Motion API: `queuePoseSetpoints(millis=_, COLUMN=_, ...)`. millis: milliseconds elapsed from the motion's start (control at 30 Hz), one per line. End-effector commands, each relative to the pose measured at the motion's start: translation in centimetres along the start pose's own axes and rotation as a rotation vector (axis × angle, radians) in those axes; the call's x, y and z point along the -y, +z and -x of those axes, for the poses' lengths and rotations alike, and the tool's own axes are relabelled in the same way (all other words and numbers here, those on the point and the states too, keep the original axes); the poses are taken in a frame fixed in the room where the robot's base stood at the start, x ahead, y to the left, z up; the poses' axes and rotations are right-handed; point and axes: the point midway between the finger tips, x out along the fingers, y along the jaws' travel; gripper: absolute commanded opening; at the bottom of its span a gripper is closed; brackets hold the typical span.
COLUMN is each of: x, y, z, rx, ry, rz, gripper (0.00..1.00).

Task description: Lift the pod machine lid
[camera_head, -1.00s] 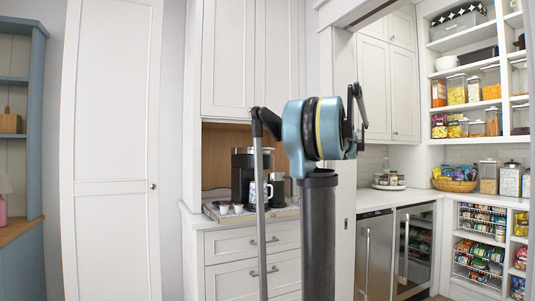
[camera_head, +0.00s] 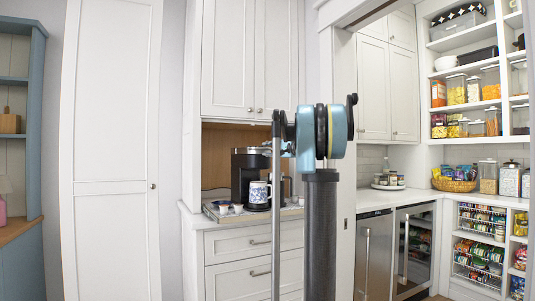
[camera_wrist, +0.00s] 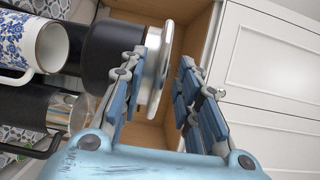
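The pod machine (camera_head: 243,170) is black and stands on a tray on the counter in the head view. In the wrist view, which is turned on its side, its dark body (camera_wrist: 102,47) and silver-rimmed lid (camera_wrist: 165,62) lie just beyond my gripper. The lid looks shut. My gripper (camera_wrist: 177,62) is open and empty, with its two blue fingers apart. The near-left finger overlaps the lid's edge in the picture; I cannot tell whether it touches. In the head view my arm mostly hides the gripper.
A blue-patterned white mug (camera_head: 257,194) stands at the machine's front and shows in the wrist view (camera_wrist: 35,42). A silver and black vessel (camera_wrist: 72,112) is beside the machine. Small cups (camera_head: 224,207) sit left on the tray (camera_head: 216,216). Upper cabinets (camera_head: 250,60) hang above the nook.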

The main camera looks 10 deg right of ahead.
Motion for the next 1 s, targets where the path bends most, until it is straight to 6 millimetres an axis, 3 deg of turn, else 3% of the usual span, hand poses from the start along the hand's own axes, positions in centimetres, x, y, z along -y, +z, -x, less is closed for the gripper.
queuePoseSetpoints(millis=200, x=0.0, y=0.0, z=-1.4, rx=0.000, ry=0.000, rz=0.000, gripper=0.30)
queuePoseSetpoints(millis=467, x=0.0, y=0.0, z=-1.5, rx=0.000, ry=0.000, rz=0.000, gripper=0.30)
queuePoseSetpoints(millis=500, x=0.0, y=0.0, z=-1.5, rx=0.000, ry=0.000, rz=0.000, gripper=0.28)
queuePoseSetpoints(millis=633, x=0.0, y=0.0, z=-1.5, rx=0.000, ry=0.000, rz=0.000, gripper=0.00)
queuePoseSetpoints(millis=1000, x=0.2, y=0.3, z=-1.7, rx=0.004, ry=0.010, rz=-0.003, gripper=0.00)
